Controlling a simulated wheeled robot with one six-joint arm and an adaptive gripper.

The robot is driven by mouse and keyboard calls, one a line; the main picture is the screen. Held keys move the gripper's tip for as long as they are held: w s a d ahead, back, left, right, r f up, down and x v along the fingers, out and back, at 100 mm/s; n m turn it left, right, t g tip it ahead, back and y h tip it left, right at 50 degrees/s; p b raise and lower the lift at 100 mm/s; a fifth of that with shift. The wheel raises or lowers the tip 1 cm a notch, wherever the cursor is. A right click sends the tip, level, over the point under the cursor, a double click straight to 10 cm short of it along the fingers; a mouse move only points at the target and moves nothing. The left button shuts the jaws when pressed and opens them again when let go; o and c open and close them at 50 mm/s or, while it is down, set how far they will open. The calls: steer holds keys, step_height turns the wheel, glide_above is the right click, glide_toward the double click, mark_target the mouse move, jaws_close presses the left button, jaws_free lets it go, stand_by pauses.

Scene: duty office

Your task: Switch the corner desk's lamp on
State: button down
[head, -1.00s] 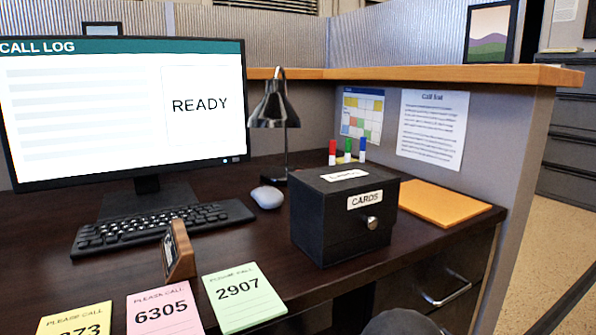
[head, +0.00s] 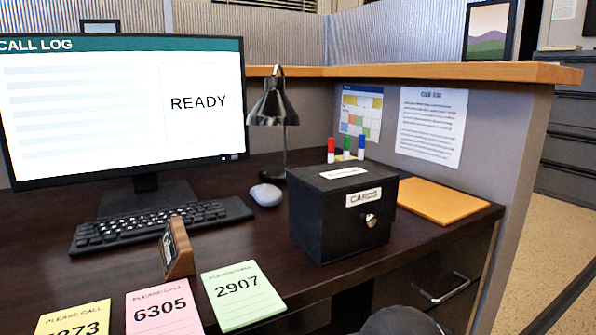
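The lamp (head: 272,106) is a dark metal desk lamp with a bell-shaped shade on a thin curved stem. It stands on the dark corner desk (head: 235,178), to the right of the monitor and behind the black card box. Its shade points down and no glow shows on the desk under it. The lower stem and base are partly hidden by the box, and I cannot make out a switch. My gripper is not in the head view.
The black CARDS box (head: 338,215) stands in front of the lamp. A mouse (head: 266,195), keyboard (head: 160,225) and monitor (head: 125,110) are to the left. Orange envelopes (head: 440,201) lie to the right, beside a partition. Coloured note pads (head: 242,293) lie at the front.

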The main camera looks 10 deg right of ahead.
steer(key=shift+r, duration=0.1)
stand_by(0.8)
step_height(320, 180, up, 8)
steer(key=p, duration=0.8)
stand_by(3.1)
